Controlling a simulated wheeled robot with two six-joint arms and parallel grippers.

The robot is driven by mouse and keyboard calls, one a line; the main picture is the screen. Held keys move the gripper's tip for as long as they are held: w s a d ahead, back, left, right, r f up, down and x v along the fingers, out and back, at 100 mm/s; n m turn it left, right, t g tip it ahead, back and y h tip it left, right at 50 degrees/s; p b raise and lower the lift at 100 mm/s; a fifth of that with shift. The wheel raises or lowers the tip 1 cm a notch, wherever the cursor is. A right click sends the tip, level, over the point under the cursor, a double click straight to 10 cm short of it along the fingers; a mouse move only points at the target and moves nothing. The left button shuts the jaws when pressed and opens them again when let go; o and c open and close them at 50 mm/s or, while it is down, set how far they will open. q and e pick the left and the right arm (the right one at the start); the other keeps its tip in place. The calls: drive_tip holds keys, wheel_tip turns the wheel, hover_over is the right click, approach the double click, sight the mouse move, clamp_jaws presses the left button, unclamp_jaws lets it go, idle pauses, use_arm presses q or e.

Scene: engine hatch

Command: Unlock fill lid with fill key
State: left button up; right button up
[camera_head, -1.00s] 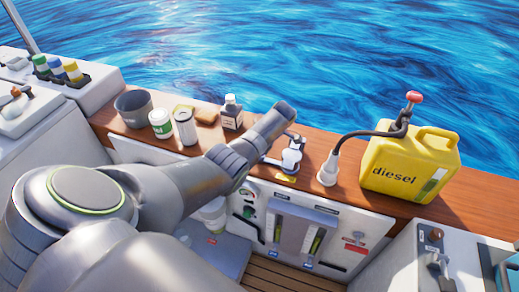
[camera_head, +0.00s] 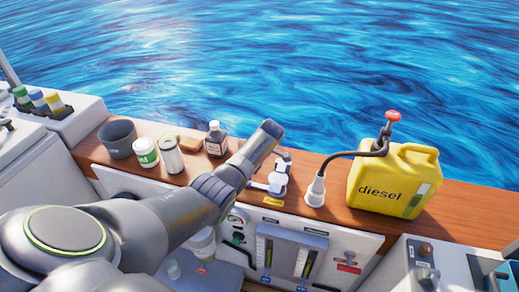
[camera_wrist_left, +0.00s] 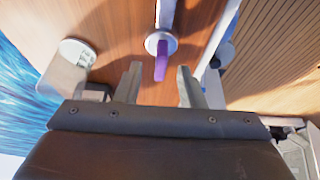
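In the left wrist view, my left gripper (camera_wrist_left: 158,69) has its two fingers apart, with wooden deck showing between them. A narrow purple piece, apparently the fill key (camera_wrist_left: 160,62), is between the fingertips with a gap on each side. It joins a round pale metal disc, which may be the fill lid (camera_wrist_left: 152,41). In the head view, small silver-grey fittings (camera_head: 271,180) stand on the deck edge beside the end of my left arm. That arm hides much of the gripper area there. My right gripper is not in view.
A yellow diesel can (camera_head: 385,185) with a black hose stands to the right. The hose ends at a white spout (camera_head: 315,192). A grey pot (camera_head: 118,138), a white-green can (camera_head: 145,152) and a dark bottle (camera_head: 215,140) stand to the left. Below is a gauge panel (camera_head: 290,250).

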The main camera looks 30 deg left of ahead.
use_arm(q)
drive_tip(key=v, duration=1.4)
drive_tip(key=shift+r, duration=0.25)
